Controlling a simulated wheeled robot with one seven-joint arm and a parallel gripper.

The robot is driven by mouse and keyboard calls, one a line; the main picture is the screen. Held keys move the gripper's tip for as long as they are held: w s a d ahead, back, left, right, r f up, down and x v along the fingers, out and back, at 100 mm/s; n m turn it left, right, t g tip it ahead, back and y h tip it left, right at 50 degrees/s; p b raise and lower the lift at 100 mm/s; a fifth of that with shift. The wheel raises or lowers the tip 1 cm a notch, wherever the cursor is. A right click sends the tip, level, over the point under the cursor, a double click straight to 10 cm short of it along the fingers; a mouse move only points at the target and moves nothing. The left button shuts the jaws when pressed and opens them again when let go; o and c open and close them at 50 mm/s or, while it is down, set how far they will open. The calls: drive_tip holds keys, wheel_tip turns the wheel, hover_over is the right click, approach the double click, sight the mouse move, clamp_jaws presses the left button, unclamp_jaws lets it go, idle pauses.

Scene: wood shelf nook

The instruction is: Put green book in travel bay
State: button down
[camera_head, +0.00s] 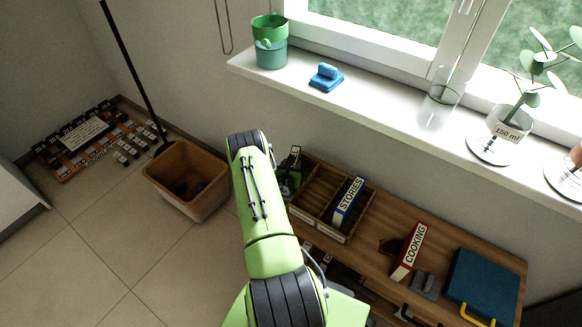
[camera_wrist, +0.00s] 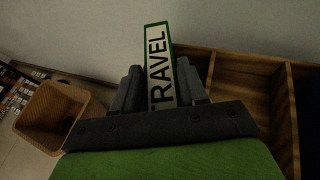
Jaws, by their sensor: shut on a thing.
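A green book with a white spine label reading TRAVEL (camera_wrist: 158,60) is upright between the jaws of my gripper (camera_wrist: 160,92) in the wrist view. My gripper is shut on it. In the head view, the gripper (camera_head: 288,178) and a bit of the green book (camera_head: 296,153) are at the left end of a wooden box with bays (camera_head: 322,222), partly hidden by my arm. The bays also show to the right of the book in the wrist view (camera_wrist: 238,66). The book's lower end is hidden, so I cannot tell whether it is inside a bay.
A blue STORIES book (camera_head: 348,200) stands in the box's right part. A red COOKING book (camera_head: 408,252) and a teal case (camera_head: 482,280) are on the shelf top to the right. A bin (camera_head: 187,180) stands on the floor at left. The windowsill (camera_head: 390,115) holds cups and a plant.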

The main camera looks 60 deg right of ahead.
drive_tip(key=shift+f, duration=0.2)
drive_tip(key=c, duration=0.6)
unclamp_jaws()
